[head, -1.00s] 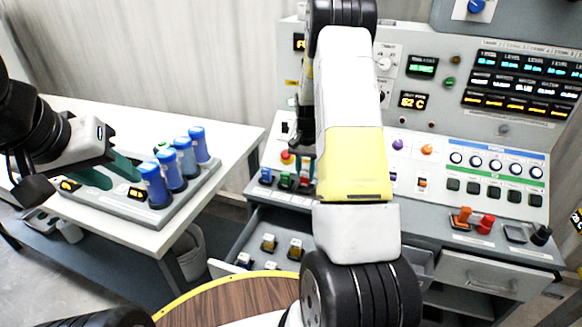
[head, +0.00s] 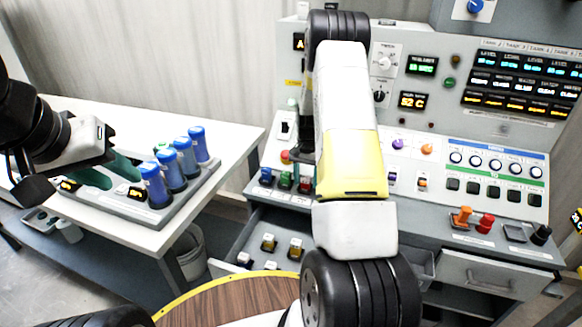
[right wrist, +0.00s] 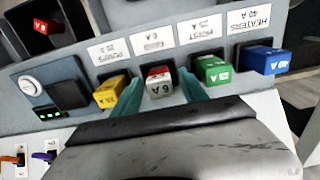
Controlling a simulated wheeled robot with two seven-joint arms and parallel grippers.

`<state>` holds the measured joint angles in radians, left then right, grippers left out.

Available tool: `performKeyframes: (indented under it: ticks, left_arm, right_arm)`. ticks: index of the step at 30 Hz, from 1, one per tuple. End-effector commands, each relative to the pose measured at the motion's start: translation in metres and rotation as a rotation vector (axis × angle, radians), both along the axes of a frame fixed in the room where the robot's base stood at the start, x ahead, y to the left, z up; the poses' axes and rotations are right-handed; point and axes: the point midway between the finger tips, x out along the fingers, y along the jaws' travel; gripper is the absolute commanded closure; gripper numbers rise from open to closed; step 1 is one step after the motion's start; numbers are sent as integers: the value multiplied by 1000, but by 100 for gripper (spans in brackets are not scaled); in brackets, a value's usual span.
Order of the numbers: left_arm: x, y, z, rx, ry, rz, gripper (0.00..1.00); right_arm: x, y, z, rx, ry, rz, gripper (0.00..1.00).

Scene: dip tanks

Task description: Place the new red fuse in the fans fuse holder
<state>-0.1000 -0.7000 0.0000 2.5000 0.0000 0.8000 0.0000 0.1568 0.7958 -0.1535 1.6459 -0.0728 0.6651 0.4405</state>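The red fuse (right wrist: 159,82), with a pale face marked 6 A, stands in the panel's fuse row beneath an upside-down 6 A label (right wrist: 153,39). It also shows in the head view (head: 305,186). My right gripper (right wrist: 160,88) has its teal fingers on either side of this fuse, with visible gaps, so it looks open around it. How deep the fuse sits in its holder is hard to tell.
A yellow fuse (right wrist: 111,91), a green fuse (right wrist: 212,70) and a blue fuse (right wrist: 264,60) flank the row. Another red fuse (right wrist: 47,27) lies in a dark bin. An open drawer (head: 238,238) holds more fuses. Blue-capped bottles (head: 155,185) stand in the left rack.

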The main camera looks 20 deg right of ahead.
Motion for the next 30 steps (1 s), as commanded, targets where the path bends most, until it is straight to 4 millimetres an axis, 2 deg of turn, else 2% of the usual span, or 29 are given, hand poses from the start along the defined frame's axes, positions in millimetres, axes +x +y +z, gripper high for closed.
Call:
performKeyframes:
  ticks: [7,11,24,30]
  left_arm:
    - [0,0,0,0,0,0,64]
    - [0,0,0,0,0,0,64]
    - [0,0,0,0,0,0,64]
    - [0,0,0,0,0,0,64]
  right_arm:
    - [0,0,1,0,0,0,50]
    - [1,0,10,0,-2,0,50]
    - [1,0,97,-1,-4,1,50]
    - [0,0,120,0,-1,0,50]
